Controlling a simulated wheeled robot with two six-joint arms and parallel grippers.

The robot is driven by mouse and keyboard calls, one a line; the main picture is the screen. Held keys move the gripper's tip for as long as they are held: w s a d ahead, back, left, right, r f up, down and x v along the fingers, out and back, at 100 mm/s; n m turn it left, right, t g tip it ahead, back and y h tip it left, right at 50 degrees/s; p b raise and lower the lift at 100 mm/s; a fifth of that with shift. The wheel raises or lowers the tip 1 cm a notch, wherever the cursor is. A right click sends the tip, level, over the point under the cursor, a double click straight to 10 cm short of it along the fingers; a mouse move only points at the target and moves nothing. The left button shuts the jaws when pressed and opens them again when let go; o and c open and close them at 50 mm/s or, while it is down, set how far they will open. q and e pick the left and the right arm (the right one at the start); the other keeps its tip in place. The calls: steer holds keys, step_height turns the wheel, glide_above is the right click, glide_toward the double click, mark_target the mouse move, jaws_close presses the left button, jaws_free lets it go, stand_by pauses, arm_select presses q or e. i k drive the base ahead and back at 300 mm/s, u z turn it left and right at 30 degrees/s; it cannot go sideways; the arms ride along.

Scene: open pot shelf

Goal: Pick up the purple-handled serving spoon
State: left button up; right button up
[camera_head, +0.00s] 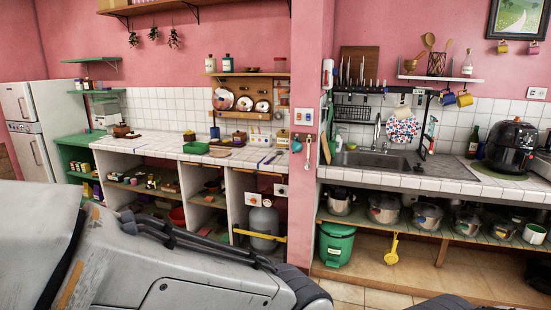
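I cannot clearly make out a purple-handled serving spoon. Thin blue-purple items (271,157) lie on the white tiled counter (225,160) near its right end, but they are too small to identify. Several utensils hang on the pink pillar, among them a teal one (296,144) and a pale long-handled one (308,152). Wooden utensils (430,42) stand in a holder on the upper right shelf. My own grey arm or body parts fill the lower left, and a dark part shows at the bottom right. Neither gripper shows.
An open lower shelf (464,236) holds several metal pots under the sink counter. A green bin (336,244) stands on the left below it, near a hanging yellow utensil (391,249). A gas cylinder (263,226) stands under the left counter. A black air fryer (511,146) stands at right.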

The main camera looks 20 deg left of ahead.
mark_target(279, 153)
steer(key=z, duration=0.1)
steer(key=k, duration=0.4)
steer(key=u, duration=1.25)
steer(key=i, duration=1.95)
steer(key=u, duration=0.35)
steer(key=i, duration=1.4)
steer(key=z, duration=1.2)
steer(key=i, duration=0.9)
steer(key=z, duration=0.9)
